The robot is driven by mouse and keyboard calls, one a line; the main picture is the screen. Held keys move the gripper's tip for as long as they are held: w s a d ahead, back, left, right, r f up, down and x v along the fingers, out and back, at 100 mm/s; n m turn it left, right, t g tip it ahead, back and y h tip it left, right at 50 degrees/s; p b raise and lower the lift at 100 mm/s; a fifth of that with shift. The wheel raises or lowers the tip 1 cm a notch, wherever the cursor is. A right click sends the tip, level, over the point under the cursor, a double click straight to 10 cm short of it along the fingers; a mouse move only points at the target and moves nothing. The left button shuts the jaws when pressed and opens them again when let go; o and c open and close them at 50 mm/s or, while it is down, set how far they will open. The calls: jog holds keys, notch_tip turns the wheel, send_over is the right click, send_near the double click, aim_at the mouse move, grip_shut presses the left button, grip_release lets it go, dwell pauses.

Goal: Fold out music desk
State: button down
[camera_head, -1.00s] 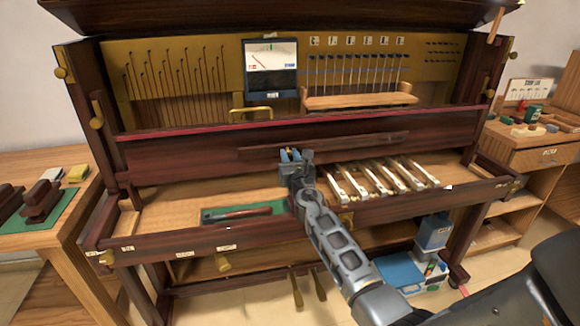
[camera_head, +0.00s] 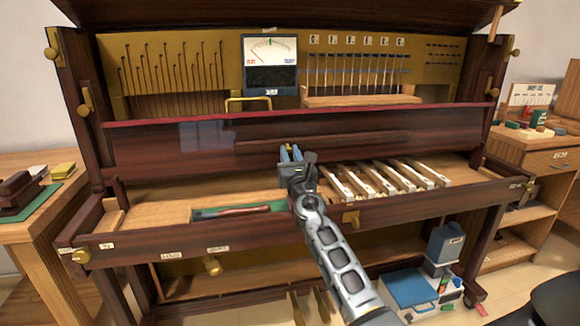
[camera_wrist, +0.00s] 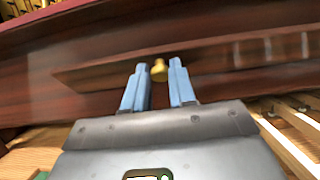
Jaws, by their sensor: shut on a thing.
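The music desk (camera_head: 345,142) is a long narrow dark wooden board on the piano's front panel (camera_head: 150,150). In the wrist view the desk (camera_wrist: 225,58) runs across behind my fingers, with a small brass knob (camera_wrist: 159,70) at its lower part. My gripper (camera_head: 291,152) is at the desk's lower edge, left of its middle. In the wrist view its two blue fingers (camera_wrist: 158,67) stand on either side of the knob, shut on it. The desk appears close against the panel. The fingers hide the knob in the head view.
White piano keys (camera_head: 385,180) lie to the right of my gripper. A gauge (camera_head: 271,64) and a brass handle (camera_head: 247,104) are above the panel. A blue container (camera_head: 445,243) stands below right.

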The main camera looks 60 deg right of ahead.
jog(key=f+b, duration=0.1)
jog(key=b, duration=0.2)
jog(key=shift+h, duration=0.3)
jog(key=shift+b, duration=0.65)
jog(key=shift+a+r, duration=0.1)
jog(key=c, duration=0.9)
grip_release()
jog(key=shift+c, duration=0.2)
jog(key=shift+s, duration=0.1)
jog(key=b+v, duration=0.1)
jog(key=v, duration=0.6)
jog(key=shift+s+a+f, duration=0.2)
